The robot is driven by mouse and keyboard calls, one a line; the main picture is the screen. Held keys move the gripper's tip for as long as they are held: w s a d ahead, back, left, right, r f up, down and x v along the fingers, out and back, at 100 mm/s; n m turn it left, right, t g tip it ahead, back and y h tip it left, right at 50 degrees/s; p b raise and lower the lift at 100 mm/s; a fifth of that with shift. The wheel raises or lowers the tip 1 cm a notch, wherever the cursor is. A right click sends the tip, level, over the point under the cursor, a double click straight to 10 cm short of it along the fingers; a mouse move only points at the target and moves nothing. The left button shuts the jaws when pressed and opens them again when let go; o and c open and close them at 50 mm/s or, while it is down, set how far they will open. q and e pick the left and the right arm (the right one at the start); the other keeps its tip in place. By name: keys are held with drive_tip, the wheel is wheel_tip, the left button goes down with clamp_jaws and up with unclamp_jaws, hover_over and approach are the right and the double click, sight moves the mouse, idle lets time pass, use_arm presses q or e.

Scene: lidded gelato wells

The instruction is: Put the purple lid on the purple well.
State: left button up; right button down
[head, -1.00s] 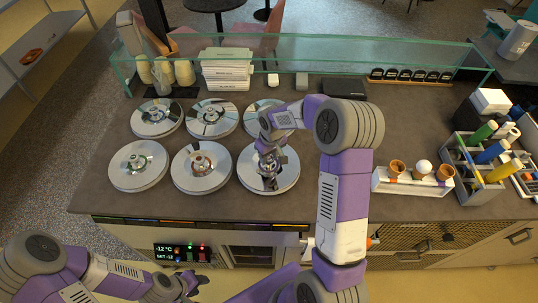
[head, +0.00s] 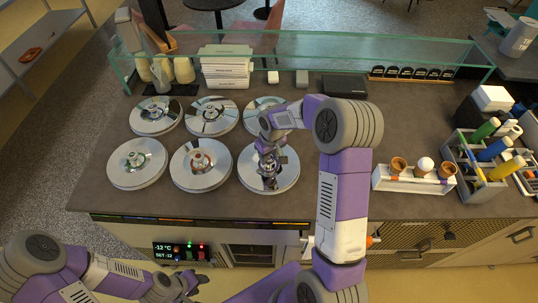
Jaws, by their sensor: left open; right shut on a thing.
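Several round silver lids sit in two rows on the dark counter, each with a small knob in its middle. My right gripper (head: 270,180) is over the front-right lid (head: 285,182) and is shut on its knob, which the fingers mostly hide. This lid lies level at its place in the front row. No purple shows on it, so I cannot tell the lid's colour or which well is purple. My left gripper (head: 198,286) is open and empty, low in front of the counter, near the temperature display.
Other lids include the front-middle one (head: 201,164) and front-left one (head: 138,162). A glass guard (head: 330,50) runs along the back. A cone holder (head: 412,182) and a bottle rack (head: 480,185) stand to the right. Bare counter (head: 395,125) lies right of my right arm.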

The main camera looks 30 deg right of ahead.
sight(271, 160)
drive_tip(key=c, duration=0.9)
unclamp_jaws()
drive_tip(key=shift+o, duration=0.2)
drive_tip(key=o, duration=0.5)
drive_tip(key=shift+s+r+p, duration=0.25)
drive_tip(key=shift+r+p, duration=1.05)
drive_tip(key=shift+r, duration=0.7)
drive_tip(key=shift+s+r+p, duration=0.2)
drive_tip(key=shift+r+p, duration=1.1)
drive_tip(key=shift+r, duration=0.7)
